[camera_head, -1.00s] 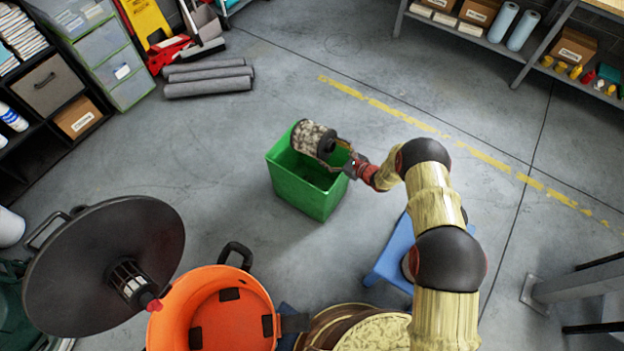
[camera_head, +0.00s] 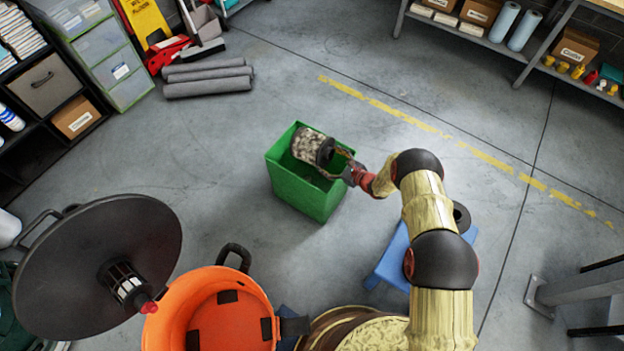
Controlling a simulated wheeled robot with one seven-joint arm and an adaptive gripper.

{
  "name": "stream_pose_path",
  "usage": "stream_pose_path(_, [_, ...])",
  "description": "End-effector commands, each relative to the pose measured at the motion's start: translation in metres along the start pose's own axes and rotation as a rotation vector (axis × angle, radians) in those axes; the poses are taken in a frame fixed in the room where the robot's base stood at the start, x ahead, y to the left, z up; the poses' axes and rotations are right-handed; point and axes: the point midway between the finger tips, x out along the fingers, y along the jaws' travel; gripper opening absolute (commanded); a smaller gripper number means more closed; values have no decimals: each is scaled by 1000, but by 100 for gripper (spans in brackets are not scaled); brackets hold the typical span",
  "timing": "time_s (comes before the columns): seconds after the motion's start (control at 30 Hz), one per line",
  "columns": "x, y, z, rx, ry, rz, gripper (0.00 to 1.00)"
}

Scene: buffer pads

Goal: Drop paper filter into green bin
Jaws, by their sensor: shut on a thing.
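The green bin (camera_head: 308,197) stands open on the floor near the middle of the view. The paper filter (camera_head: 309,144) is a mottled, pale grey-brown cylinder with a dark end facing right. It is tilted over the bin's opening, its lower part at or just inside the rim. My gripper (camera_head: 342,166) is at the bin's right rim, shut on the filter at its dark right end. The fingertips are small and partly hidden against the filter.
An orange bucket (camera_head: 177,315) stands at the lower left, with a round dark lid unit (camera_head: 75,262) beside it. A blue stool (camera_head: 386,268) with a black ring-shaped thing (camera_head: 461,217) is right of the bin. Grey rolls (camera_head: 208,87) lie at the back left. Floor around the bin is clear.

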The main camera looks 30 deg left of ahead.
Motion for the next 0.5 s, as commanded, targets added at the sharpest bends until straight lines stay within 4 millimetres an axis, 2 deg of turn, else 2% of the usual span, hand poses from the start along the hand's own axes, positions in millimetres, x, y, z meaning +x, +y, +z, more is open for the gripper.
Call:
stream_pose_path(0.03, [0, -1, 1, -1, -2, -1, 16])
stream_pose_path(0.07, [0, -1, 1, -1, -2, -1, 77])
stream_pose_path(0.4, [0, 0, 0, 0, 0, 0, 97])
stream_pose_path(0.5, [0, 0, 0, 0, 0, 0, 98])
